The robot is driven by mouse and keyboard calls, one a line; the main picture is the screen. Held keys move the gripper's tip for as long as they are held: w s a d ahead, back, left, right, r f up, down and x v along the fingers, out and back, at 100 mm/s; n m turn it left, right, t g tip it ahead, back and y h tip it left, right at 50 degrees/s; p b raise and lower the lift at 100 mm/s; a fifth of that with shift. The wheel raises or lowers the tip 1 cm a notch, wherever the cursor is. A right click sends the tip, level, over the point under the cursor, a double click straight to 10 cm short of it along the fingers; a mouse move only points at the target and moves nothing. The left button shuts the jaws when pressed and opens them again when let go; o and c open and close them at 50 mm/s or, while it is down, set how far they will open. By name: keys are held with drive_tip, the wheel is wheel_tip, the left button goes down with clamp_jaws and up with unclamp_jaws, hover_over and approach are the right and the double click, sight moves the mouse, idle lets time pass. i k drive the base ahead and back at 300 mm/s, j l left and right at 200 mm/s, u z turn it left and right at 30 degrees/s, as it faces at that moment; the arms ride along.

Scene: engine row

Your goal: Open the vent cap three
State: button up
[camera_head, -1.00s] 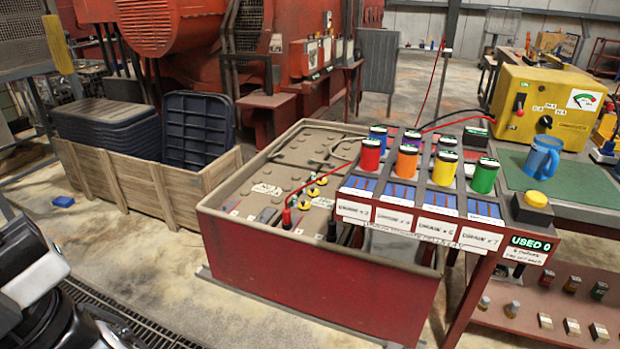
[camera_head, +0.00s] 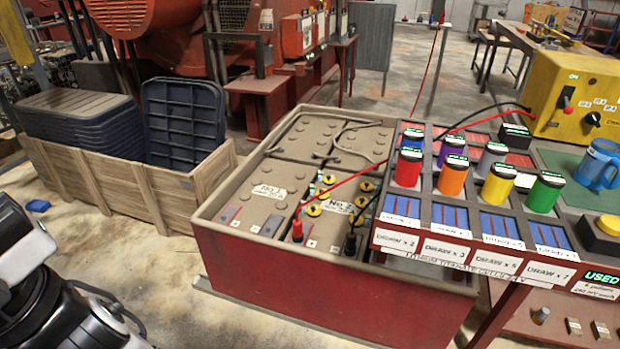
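Several round yellow vent caps with dark centres, one of them here (camera_head: 314,208), sit on the battery marked No. 2 (camera_head: 341,206) inside the red-walled tray (camera_head: 320,290). I cannot read any number on the caps, so I cannot tell which is cap three. A red clamp (camera_head: 297,229) and a black clamp (camera_head: 350,243) stand on the battery's near edge, with cables running right. White and black parts of my arm show at the lower left, apart from the tray. My gripper's fingertips do not show.
A rack (camera_head: 430,215) with coloured cylinders and DRAW labels overhangs the tray's right side. A yellow box (camera_head: 580,97) and a blue mug (camera_head: 600,163) stand beyond it. A wooden crate (camera_head: 110,185) with dark lids stands left. The floor in front of the crate is mostly clear.

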sight(327, 194)
drive_tip(key=i+j, duration=2.05)
drive_tip(key=j, duration=0.15)
drive_tip(key=i+l+z, duration=0.05)
